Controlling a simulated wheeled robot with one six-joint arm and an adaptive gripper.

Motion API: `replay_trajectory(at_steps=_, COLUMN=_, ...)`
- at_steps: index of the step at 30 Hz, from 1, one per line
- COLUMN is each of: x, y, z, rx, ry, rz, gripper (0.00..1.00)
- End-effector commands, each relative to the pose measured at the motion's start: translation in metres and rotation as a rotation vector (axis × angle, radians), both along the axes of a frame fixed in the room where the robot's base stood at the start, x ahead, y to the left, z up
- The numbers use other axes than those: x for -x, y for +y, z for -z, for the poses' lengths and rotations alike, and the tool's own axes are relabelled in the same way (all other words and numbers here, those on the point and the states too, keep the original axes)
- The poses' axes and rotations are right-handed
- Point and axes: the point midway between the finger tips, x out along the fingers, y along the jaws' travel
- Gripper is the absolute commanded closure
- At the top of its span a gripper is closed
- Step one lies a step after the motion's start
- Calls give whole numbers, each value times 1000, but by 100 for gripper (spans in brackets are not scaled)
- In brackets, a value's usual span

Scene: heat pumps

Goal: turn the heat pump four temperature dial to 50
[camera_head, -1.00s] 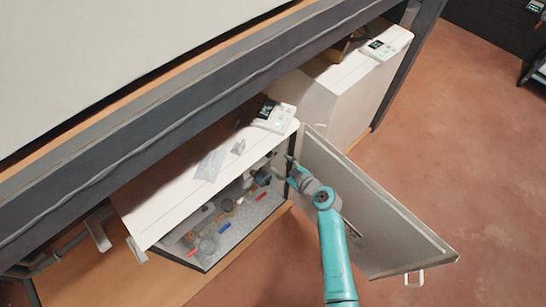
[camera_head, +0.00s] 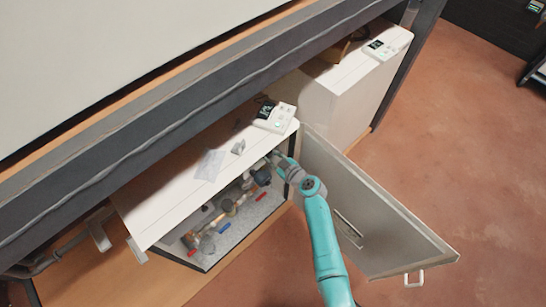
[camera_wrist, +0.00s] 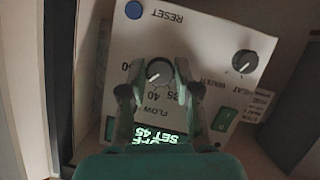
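In the wrist view a white control panel (camera_wrist: 205,45) appears upside down. Its round temperature dial (camera_wrist: 158,71) has a light pointer line, with 25, 40 and 50 printed around it and FLOW below. A green-lit display (camera_wrist: 160,137) reads SET 45, with a partly covered line that seems to be OFF. My gripper (camera_wrist: 157,84) has one finger on each side of the dial, with gaps between fingers and dial; it looks open. In the head view my gripper (camera_head: 278,158) reaches the upper right of the open cabinet (camera_head: 205,180); its fingertips and the dial are hidden there.
The panel also has a blue RESET button (camera_wrist: 133,10), a second dark dial (camera_wrist: 244,62) and a green switch (camera_wrist: 224,119). In the head view the open door (camera_head: 370,215) stands right of my arm. Pipes and valves (camera_head: 228,207) fill the cabinet's lower part.

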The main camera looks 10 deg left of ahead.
Motion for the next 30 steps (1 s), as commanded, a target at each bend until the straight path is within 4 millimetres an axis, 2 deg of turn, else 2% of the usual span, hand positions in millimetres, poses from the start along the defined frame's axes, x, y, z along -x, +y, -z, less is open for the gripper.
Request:
replay_trajectory(at_steps=14, x=-1, y=0, z=0, rx=-47, ry=60, rz=0, gripper=100)
replay_trajectory(at_steps=30, x=-3, y=-2, z=0, rx=-296, ry=380, rz=0, gripper=100)
